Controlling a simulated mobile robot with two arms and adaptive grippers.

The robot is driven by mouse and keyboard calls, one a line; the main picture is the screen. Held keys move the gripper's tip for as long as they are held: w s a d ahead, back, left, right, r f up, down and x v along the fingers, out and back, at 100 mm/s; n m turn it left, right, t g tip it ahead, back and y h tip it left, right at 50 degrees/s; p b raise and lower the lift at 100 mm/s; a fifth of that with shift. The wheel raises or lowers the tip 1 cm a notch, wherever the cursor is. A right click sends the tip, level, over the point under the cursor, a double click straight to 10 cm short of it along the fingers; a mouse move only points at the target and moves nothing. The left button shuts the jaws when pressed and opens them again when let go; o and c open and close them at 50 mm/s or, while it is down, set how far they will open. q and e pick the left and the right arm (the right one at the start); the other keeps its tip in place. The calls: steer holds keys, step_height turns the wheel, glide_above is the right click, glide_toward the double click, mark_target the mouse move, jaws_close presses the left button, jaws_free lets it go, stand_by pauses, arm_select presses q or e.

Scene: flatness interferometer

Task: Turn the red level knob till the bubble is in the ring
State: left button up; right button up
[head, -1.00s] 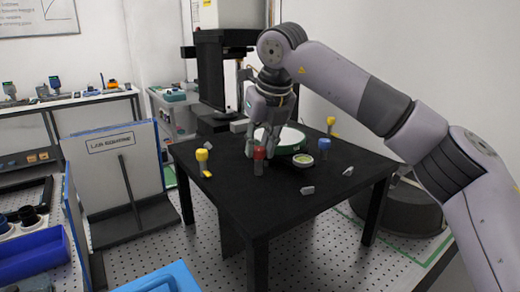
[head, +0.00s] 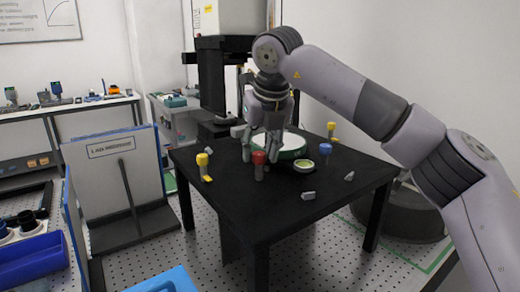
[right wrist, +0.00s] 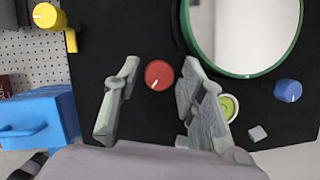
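The red level knob (head: 258,159) stands upright near the front of the black table. It also shows in the right wrist view (right wrist: 158,75), with a white mark on its top. My right gripper (head: 261,152) points down at the knob. In the right wrist view its fingers (right wrist: 160,92) are spread, with the knob seen between them and dark gaps on both sides. The round yellow-green bubble level (head: 325,148) lies right of the knob. In the right wrist view a finger partly covers the level (right wrist: 230,107), and I cannot tell where its bubble sits. My left gripper is out of view.
A green-rimmed round plate (head: 292,142) lies just behind the knob. A yellow knob (head: 202,160) stands left, a blue knob (head: 325,149) right, and another yellow knob (head: 331,127) at the back.

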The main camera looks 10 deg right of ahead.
steer(key=shift+o, duration=0.4)
steer(key=v, duration=1.2)
